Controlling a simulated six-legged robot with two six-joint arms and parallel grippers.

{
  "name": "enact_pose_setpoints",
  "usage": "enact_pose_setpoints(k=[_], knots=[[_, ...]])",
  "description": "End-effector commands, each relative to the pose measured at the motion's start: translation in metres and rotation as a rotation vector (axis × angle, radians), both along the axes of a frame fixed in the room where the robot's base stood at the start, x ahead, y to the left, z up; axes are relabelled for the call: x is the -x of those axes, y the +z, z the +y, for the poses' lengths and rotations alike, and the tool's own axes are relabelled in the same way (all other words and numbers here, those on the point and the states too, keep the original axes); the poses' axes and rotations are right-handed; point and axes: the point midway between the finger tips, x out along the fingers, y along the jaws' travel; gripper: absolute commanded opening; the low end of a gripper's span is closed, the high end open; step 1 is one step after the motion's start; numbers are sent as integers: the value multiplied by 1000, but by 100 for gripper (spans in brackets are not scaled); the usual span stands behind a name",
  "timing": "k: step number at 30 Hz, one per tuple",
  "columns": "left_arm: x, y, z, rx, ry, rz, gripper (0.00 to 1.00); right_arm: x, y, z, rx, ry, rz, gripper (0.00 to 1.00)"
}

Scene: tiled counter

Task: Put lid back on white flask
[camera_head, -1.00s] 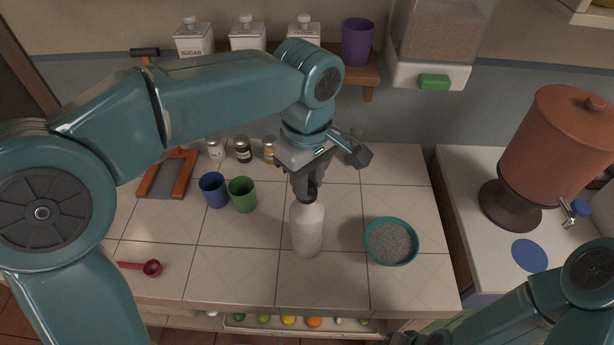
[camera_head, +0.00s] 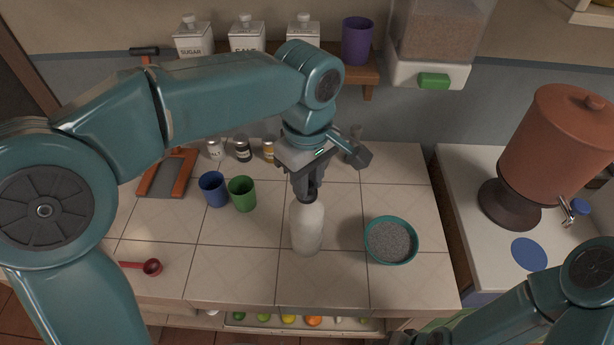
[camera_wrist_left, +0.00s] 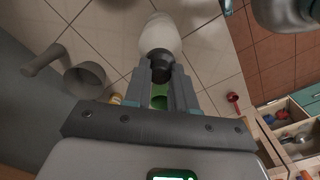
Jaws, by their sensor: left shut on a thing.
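The white flask (camera_head: 307,228) stands upright on the tiled counter, and it also shows at the top of the left wrist view (camera_wrist_left: 160,34). My left gripper (camera_head: 310,193) is above the flask and shut on the dark lid (camera_wrist_left: 160,66). The lid is right at the flask's mouth in both views. I cannot tell whether it is seated or just above the neck. In the head view the fingers mostly hide the lid. My right arm shows at the lower right, but its gripper is not clearly visible.
Blue (camera_head: 213,189) and green (camera_head: 242,193) cups stand left of the flask. A teal bowl of grey grains (camera_head: 390,241) stands to its right. A red scoop (camera_head: 145,267) lies at front left. Small jars (camera_head: 242,150) line the back. Counter around the flask is clear.

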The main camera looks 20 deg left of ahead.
Motion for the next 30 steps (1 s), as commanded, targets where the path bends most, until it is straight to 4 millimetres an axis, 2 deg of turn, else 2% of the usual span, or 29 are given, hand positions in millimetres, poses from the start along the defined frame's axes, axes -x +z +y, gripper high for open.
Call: enact_pose_setpoints(k=[8, 9, 11, 17, 18, 20, 30], knots=[[0, 0, 0, 0, 0, 0, 0, 0, 0, 0, 0, 0, 0, 43], [0, 0, 0, 0, 0, 0, 35, 0, 0, 0, 0, 0, 0, 43], [0, 0, 0, 0, 0, 0, 54, 0, 0, 0, 0, 0, 0, 43], [0, 0, 0, 0, 0, 0, 55, 0, 0, 0, 0, 0, 0, 43], [0, 0, 0, 0, 0, 0, 61, 0, 0, 0, 0, 0, 0, 43], [0, 0, 0, 0, 0, 0, 80, 0, 0, 0, 0, 0, 0, 43], [0, 1, 0, 0, 0, 0, 80, 0, 1, 0, 0, 0, 0, 43]])
